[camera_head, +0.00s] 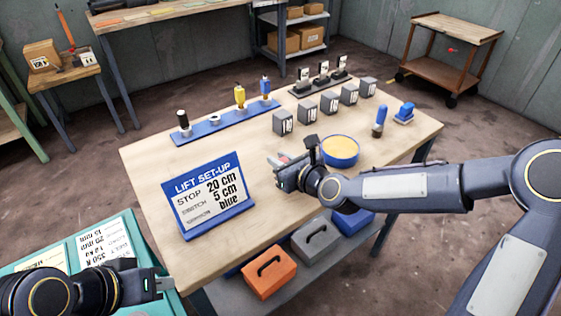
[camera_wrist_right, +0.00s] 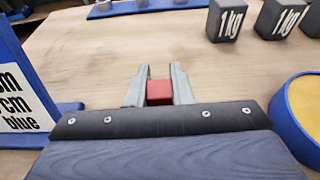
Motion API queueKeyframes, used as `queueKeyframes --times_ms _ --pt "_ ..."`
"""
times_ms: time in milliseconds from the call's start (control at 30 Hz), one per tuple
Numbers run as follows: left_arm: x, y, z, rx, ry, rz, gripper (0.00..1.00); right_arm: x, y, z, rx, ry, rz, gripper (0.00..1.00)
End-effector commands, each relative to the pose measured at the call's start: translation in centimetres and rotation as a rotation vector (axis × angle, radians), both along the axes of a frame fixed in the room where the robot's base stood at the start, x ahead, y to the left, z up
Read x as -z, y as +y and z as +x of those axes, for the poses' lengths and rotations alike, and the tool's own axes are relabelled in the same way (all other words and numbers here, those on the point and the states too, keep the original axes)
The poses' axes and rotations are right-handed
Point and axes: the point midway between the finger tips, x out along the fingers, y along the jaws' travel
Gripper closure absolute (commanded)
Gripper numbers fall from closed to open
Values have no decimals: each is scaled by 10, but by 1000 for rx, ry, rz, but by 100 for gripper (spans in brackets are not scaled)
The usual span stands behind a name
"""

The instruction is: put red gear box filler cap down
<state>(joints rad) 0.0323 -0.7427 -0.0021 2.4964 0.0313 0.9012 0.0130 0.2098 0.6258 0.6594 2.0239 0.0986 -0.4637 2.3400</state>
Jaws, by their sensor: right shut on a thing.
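The red gear box filler cap shows as a small red block (camera_wrist_right: 160,91) in the right wrist view. It sits between the two grey fingers of my right gripper (camera_wrist_right: 158,88), which is shut on it. In the head view my right gripper (camera_head: 281,165) is over the middle of the wooden table (camera_head: 190,160), between the sign and the blue bowl. Only a sliver of red shows there. I cannot tell whether the cap touches the tabletop. My left gripper (camera_head: 165,284) is at the lower left, over the teal board; its opening is unclear.
A lift set-up sign (camera_head: 208,195) stands left of my right gripper. A blue bowl with yellow contents (camera_head: 340,151) is close on its right. Several grey weights (camera_head: 307,112) and a blue strip with pegs (camera_head: 215,132) are behind. Bare tabletop lies between them.

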Motion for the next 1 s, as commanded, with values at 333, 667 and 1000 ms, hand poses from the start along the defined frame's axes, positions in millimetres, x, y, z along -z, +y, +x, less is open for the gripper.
queueKeyframes --times_ms 333,667,1000 --pt "4 0 0 0 0 0 100 6 0 0 0 -2 1 100" --pt "4 0 0 0 0 0 100 6 0 0 0 -2 1 59" --pt "0 0 0 0 0 0 100 1 -3 -3 2 -2 1 59"
